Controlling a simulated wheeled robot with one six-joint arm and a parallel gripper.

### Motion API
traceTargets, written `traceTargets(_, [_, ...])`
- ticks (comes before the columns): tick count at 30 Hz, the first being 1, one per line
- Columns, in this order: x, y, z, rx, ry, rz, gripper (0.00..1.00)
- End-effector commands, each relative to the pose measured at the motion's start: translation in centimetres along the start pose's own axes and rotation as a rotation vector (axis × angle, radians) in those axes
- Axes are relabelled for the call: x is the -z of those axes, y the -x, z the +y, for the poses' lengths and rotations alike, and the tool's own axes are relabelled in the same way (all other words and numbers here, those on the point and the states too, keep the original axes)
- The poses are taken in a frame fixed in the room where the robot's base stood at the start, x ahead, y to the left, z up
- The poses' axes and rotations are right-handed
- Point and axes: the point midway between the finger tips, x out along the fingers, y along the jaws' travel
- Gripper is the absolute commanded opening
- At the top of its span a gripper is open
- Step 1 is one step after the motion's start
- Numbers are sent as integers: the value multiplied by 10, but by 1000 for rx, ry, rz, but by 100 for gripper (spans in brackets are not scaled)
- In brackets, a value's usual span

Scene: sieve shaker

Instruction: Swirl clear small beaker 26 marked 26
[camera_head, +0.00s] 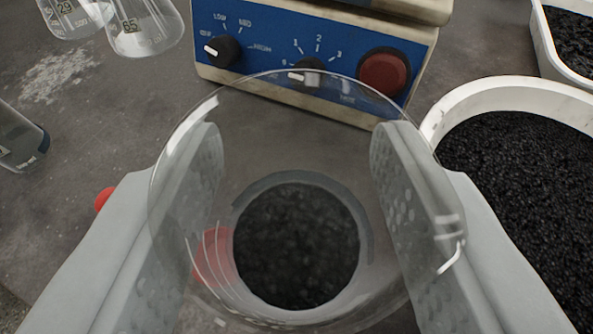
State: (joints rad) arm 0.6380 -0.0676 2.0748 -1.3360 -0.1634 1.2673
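A clear small beaker (297,180) stands between the fingers of my gripper (297,195), seen from above through its open mouth. Both grey fingers press on its sides, one left and one right, and show through the glass. Black granular material (297,246) covers the beaker's bottom. No number 26 can be read from this angle; only some white marks show on its right wall. Whether the beaker touches the surface below cannot be told.
A blue control panel (330,62) with knobs and a red button (383,74) is just beyond the beaker. Flasks marked 29 (72,12) and 65 (143,27) are at the upper left. A glass vessel (18,140) lies at the left edge. White tubs of black grains (505,90) are right.

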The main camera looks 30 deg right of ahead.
Motion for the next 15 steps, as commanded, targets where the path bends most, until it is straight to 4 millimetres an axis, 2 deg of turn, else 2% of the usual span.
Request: traceTargets(15, [32, 14, 0, -2, 1, 1, 20])
